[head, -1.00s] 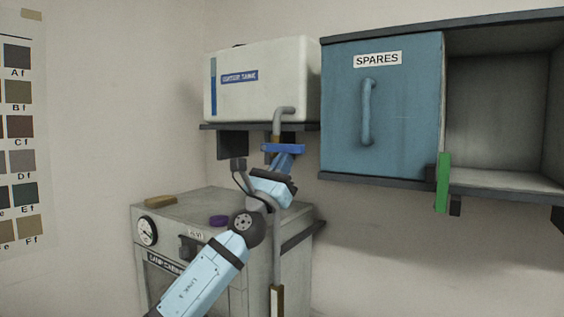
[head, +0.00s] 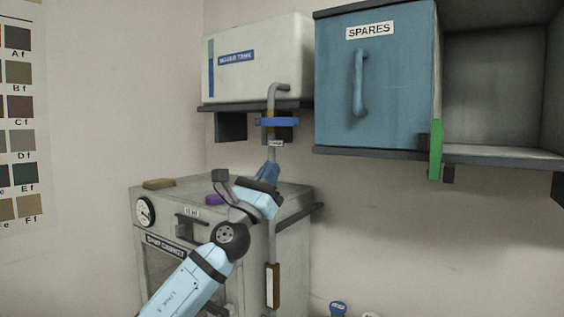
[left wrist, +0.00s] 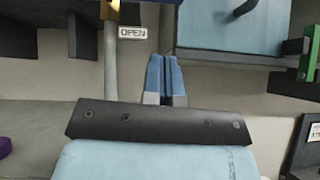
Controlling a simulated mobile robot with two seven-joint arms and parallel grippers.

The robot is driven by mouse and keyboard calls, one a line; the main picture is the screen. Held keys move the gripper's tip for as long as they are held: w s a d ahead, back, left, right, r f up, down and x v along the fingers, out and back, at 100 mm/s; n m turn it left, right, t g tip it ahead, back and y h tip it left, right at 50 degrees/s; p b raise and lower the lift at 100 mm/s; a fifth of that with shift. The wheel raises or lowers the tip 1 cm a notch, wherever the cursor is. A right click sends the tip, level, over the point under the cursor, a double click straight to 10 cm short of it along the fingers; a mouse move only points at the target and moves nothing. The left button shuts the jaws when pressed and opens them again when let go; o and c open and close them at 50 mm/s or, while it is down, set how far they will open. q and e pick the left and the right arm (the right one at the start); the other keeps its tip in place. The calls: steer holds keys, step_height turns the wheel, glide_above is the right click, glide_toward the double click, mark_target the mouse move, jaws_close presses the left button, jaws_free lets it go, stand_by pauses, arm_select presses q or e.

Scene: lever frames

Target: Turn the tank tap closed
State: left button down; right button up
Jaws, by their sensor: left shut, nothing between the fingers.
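The water tank (head: 262,65) is a white box on a dark wall shelf. A grey pipe (head: 281,88) comes out of its right side and runs down. The tap's blue lever (head: 280,122) lies roughly level across the pipe just below the shelf. A small label (head: 276,143) sits under it; in the left wrist view this label (left wrist: 132,32) reads OPEN, beside the pipe (left wrist: 111,60). My left gripper (head: 269,168) is shut and empty, in front of the pipe, below the lever and apart from it. Its blue fingers (left wrist: 166,62) point up in the wrist view. My right gripper is not in view.
A grey cabinet (head: 285,245) with a gauge stands below, with a purple object (head: 214,199) and a tan block (head: 158,184) on top. The blue SPARES door (head: 385,95) and a green handle (head: 436,148) are at right.

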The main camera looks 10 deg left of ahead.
arm_select(q)
steer(key=v, duration=0.5)
steer(key=shift+s+a+f+b, duration=0.1)
steer(key=shift+s+b, duration=0.05)
steer(key=shift+b, duration=0.25)
steer(key=shift+a, duration=0.1)
